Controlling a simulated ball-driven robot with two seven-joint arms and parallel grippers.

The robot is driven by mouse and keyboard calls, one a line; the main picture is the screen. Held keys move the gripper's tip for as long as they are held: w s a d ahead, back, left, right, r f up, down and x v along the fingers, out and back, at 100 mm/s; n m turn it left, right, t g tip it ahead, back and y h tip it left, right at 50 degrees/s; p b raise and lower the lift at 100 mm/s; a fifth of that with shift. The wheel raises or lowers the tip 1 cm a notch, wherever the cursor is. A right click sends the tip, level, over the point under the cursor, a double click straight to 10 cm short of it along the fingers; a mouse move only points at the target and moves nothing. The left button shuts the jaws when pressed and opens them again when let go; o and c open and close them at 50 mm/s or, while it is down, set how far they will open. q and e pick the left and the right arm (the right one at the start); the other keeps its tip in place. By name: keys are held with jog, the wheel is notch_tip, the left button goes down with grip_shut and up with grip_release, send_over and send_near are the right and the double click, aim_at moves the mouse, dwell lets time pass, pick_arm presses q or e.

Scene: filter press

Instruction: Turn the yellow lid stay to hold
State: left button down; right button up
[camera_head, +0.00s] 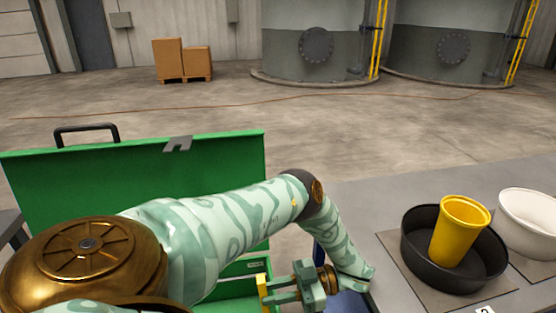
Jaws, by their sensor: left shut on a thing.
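The green lid (60,180) stands raised at the left, with a black handle (86,130) behind its top edge and a grey catch (177,144) on that edge. My left arm reaches across in front of it. My left gripper (272,293) is at the bottom centre, near the right edge of the green box, shut on the yellow lid stay (262,288). Only a short upright piece of the stay shows; its lower part is cut off or hidden. My right gripper is out of view.
On the grey table (350,205) at the right, a black bowl (480,275) holds a yellow cup (462,215), beside a white bowl (530,220). Boxes (168,58) and large tanks (320,20) stand far back. The floor between is mostly clear.

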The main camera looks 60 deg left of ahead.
pick_arm(q)
jog(key=shift+f, duration=0.1)
jog(key=c, duration=1.2)
grip_release()
jog(key=shift+c, duration=0.2)
jog(key=s+d+r+p, duration=0.8)
jog(key=s+d+r, duration=0.1)
jog(key=r, duration=0.4)
jog(key=shift+d, duration=0.85)
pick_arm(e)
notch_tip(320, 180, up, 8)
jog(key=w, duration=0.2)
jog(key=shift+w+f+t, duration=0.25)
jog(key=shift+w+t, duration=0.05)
